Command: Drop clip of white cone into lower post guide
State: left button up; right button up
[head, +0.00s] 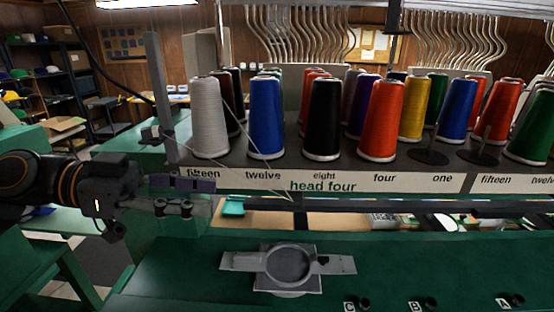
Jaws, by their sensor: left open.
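The white cone (208,116) stands upright at the left end of the front row on the thread rack, above the label "fifteen". A thin pale thread (245,137) runs from near its top down to the right, toward the rack's front edge. I cannot make out a clip on it for certain. My left gripper (186,195) reaches in from the left, below and in front of the white cone, with its jaws apart and nothing seen between them. A small teal piece (233,206) lies right of the jaws. I cannot tell which part is the lower post guide. My right gripper is not visible.
Blue (266,118), black (323,118) and orange (381,119) cones stand close together right of the white one. A grey hoop frame (288,265) sits on the green table (190,285). Small dark pegs marked C, B and A (517,299) line the front edge.

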pick_arm(q)
jog(key=p+x, duration=0.3)
jog(key=x, duration=0.1)
jog(key=r+p+x, duration=0.1)
jog(key=p+x, duration=0.2)
jog(key=x, duration=0.1)
jog(key=r+p+x, duration=0.1)
jog(key=p+x, duration=0.2)
jog(key=x, duration=0.1)
jog(key=shift+w+d+r+p, duration=0.15)
jog(key=shift+d+r+p, duration=0.1)
jog(key=shift+p, duration=0.15)
jog(key=shift+f+p, duration=0.35)
jog(key=shift+f, duration=0.55)
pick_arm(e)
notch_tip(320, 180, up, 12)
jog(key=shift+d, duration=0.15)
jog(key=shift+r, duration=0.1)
